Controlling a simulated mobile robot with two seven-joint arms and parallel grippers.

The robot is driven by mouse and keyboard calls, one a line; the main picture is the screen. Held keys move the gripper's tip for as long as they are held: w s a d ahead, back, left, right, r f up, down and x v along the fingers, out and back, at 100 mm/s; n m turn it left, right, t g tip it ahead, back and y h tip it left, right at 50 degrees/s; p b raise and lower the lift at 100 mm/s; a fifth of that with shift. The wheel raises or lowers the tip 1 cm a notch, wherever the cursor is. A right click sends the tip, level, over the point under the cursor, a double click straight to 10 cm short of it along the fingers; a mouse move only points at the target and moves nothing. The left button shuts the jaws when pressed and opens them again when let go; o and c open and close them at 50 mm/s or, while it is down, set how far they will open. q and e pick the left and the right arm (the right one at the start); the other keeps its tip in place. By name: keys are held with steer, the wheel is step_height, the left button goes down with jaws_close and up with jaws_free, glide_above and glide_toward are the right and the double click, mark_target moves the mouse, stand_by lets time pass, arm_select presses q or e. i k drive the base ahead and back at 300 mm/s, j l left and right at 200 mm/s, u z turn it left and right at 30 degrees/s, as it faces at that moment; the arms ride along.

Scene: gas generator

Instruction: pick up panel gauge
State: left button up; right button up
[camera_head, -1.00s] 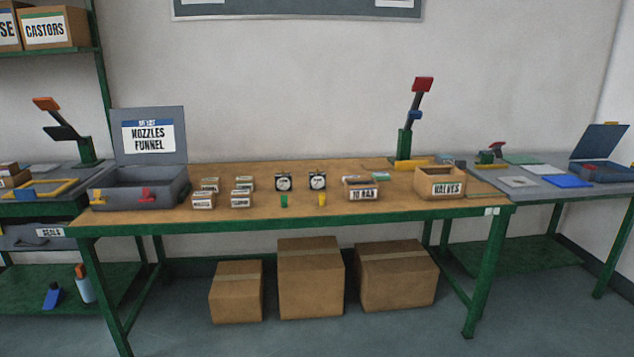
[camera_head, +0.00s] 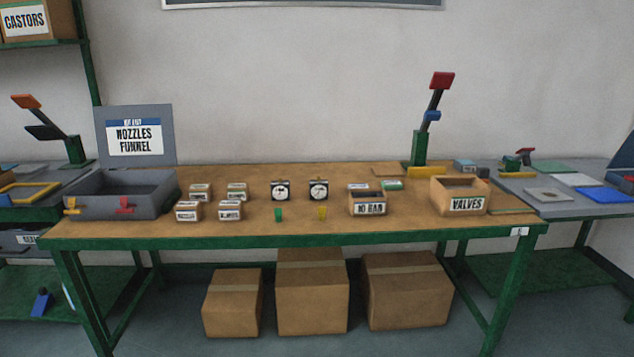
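Two panel gauges with black square frames and white round dials stand on the wooden bench top, near its middle. The left gauge (camera_head: 280,191) and the right gauge (camera_head: 319,191) are a short way apart. Nothing covers the gauges. Neither of my grippers is in view.
The green-framed workbench (camera_head: 300,240) has small labelled boxes (camera_head: 230,210) left of the gauges, a "10 BAR" box (camera_head: 367,204) and a VALVES box (camera_head: 460,196) to the right. An open grey case (camera_head: 120,195) stands at the left end. Cardboard boxes (camera_head: 312,300) sit underneath.

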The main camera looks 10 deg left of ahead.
mark_target(318, 188)
steer(key=i+l, duration=0.15)
steer(key=i, duration=0.25)
steer(key=i+l+u, duration=0.15)
steer(key=i, duration=0.2)
steer(key=i+l, duration=0.2)
steer(key=i, duration=0.2)
steer(key=u, duration=0.05)
